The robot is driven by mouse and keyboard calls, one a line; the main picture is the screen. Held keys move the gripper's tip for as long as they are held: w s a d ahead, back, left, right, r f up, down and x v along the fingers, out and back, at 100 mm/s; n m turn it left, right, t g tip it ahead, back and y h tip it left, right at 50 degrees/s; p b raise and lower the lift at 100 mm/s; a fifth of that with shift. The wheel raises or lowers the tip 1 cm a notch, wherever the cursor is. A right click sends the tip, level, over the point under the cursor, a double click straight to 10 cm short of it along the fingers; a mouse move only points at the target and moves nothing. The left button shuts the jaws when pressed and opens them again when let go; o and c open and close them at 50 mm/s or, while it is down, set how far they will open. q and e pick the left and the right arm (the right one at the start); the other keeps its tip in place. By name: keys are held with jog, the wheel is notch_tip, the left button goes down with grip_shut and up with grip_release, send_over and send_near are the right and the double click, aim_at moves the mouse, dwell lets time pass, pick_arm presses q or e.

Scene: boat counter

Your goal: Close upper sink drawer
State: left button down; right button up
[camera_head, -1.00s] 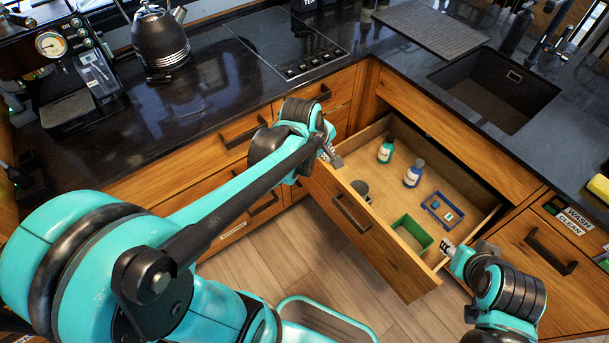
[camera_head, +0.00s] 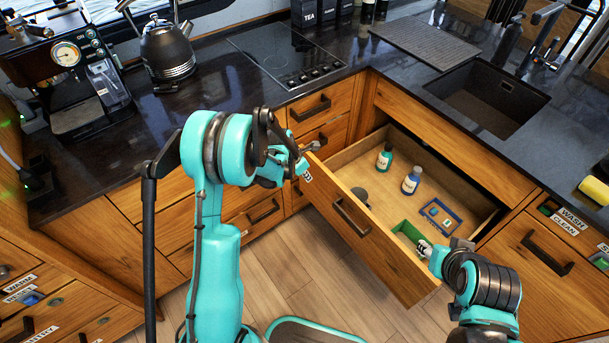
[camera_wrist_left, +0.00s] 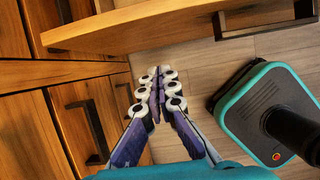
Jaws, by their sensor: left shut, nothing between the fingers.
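The upper sink drawer (camera_head: 375,250) stands pulled out below the sink counter, with a dark bar handle (camera_head: 351,218) on its wooden front. My left gripper (camera_head: 312,150) is shut and empty by the drawer front's left end; I cannot tell if it touches. In the left wrist view its closed fingers (camera_wrist_left: 158,90) point toward the drawer front (camera_wrist_left: 150,27), with a gap visible in the picture. My right gripper (camera_head: 424,247) is at the drawer front's right end, over the corner by the green box; its finger opening is unclear.
In the drawer are a green bottle (camera_head: 384,157), a blue bottle (camera_head: 411,180), a blue tray (camera_head: 440,216), a green box (camera_head: 404,231) and a dark round item (camera_head: 360,194). Closed drawers with handles (camera_head: 263,210) flank it on the left.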

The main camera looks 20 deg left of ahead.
aim_at(319, 176)
pick_arm(q)
jog(key=w+d+f+b, duration=0.2)
jog(key=w+f, duration=0.1)
jog(key=w+d+f+b, duration=0.1)
jog(key=w+f, duration=0.1)
jog(key=shift+d, duration=0.25)
pick_arm(e)
notch_tip(319, 176, down, 4)
jog(key=shift+r, duration=0.25)
